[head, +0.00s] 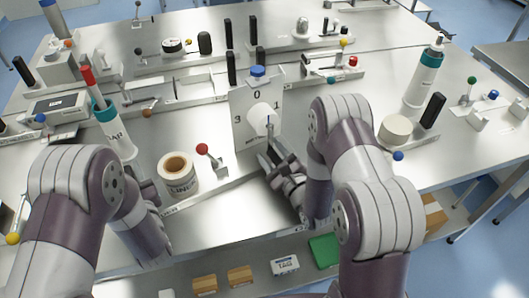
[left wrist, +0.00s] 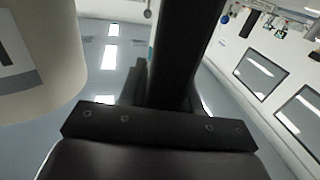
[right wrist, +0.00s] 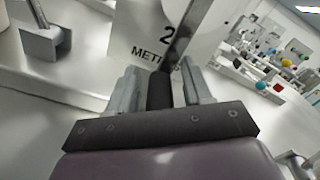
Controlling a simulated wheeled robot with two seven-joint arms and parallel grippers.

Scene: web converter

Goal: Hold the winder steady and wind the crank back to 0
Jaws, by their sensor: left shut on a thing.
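The winder (head: 243,131) is an upright pale plate marked with numerals, with a blue knob on top and a white hub (head: 262,117) on its face. Its plate also shows in the right wrist view (right wrist: 145,38), with "2" and "METR" readable. My right gripper (head: 272,150) is just in front of the plate. In the right wrist view its grey fingers (right wrist: 160,85) stand apart on either side of a black grip joined to a grey bar. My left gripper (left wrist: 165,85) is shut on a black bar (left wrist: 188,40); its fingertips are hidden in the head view.
A roll (head: 178,176) and a red-balled lever (head: 203,149) stand left of the winder. A teal-topped container (head: 108,122) holds a red-ended stick. A pale drum (head: 395,131) stands at right. The table front (head: 225,215) is clear.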

